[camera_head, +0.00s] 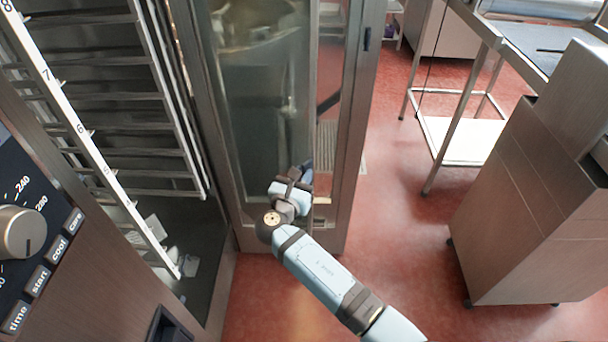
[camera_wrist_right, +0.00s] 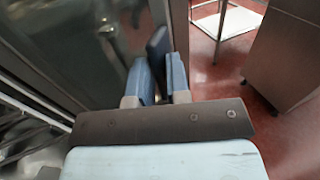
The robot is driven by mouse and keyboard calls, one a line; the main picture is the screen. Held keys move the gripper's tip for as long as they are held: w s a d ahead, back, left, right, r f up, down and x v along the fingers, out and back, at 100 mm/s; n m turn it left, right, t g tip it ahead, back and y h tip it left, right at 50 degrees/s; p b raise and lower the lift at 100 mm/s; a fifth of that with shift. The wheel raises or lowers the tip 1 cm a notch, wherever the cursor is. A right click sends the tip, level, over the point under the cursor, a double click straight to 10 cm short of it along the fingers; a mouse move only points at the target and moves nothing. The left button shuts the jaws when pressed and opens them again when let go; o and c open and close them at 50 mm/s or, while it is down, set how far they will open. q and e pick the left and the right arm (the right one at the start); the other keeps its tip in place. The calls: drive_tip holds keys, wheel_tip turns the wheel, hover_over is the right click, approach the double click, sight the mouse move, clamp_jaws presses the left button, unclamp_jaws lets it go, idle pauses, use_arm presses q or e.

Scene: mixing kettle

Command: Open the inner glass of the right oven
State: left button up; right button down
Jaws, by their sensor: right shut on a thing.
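The right oven's door stands open in the head view, with its inner glass (camera_head: 258,95) reflecting the kitchen and the metal door frame (camera_head: 361,130) to its right. A see-through strip lies between the glass's right edge and the frame. My right gripper (camera_head: 303,173) is at the lower right edge of the glass. My left gripper is not in view.
The oven cavity with its racks (camera_head: 135,125) is open at left, beside a control panel with a knob (camera_head: 22,232). A steel cabinet (camera_head: 525,200) on casters and a steel table (camera_head: 470,155) stand at right. Red floor (camera_head: 395,225) is clear between door and cabinet.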

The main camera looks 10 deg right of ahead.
drive_tip(key=shift+s+a+r, duration=0.15)
drive_tip(key=shift+a+r, duration=0.15)
drive_tip(key=shift+a, duration=0.45)
drive_tip(key=shift+r, duration=0.1)
drive_tip(key=c, duration=1.4)
unclamp_jaws()
drive_tip(key=shift+o, duration=1)
drive_tip(key=shift+w+a+f, duration=0.2)
drive_tip(key=shift+w+a, duration=0.05)
drive_tip(key=shift+s, duration=0.1)
drive_tip(key=shift+d+f, duration=0.2)
drive_tip(key=shift+d, duration=0.05)
approach(305, 95)
drive_tip(key=x, duration=0.4)
drive_tip(key=shift+d, duration=0.15)
